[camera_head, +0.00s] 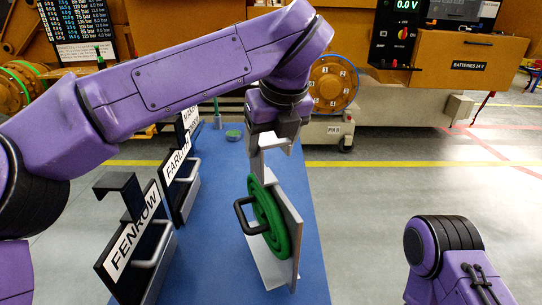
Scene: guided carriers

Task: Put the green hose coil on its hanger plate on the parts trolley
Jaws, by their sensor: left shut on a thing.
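The green hose coil (266,212) is upright, with a black loop handle (241,216) on its left side. It is against or very close to the face of an upright grey plate (293,232), which stands on a pale base on the blue trolley top (215,255). My left gripper (272,146) is above the coil, pointing down, and is shut on the coil's upper part; the exact contact is hard to see. My right arm shows at the lower right, but its gripper is out of view.
Black stands with name signs line the trolley's left side: FENROW (132,243), a partly hidden one (178,170), and another behind. Grey handles project from them. A small green thing (233,134) is at the far end. Orange machinery (440,68) stands behind; the floor to the right is clear.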

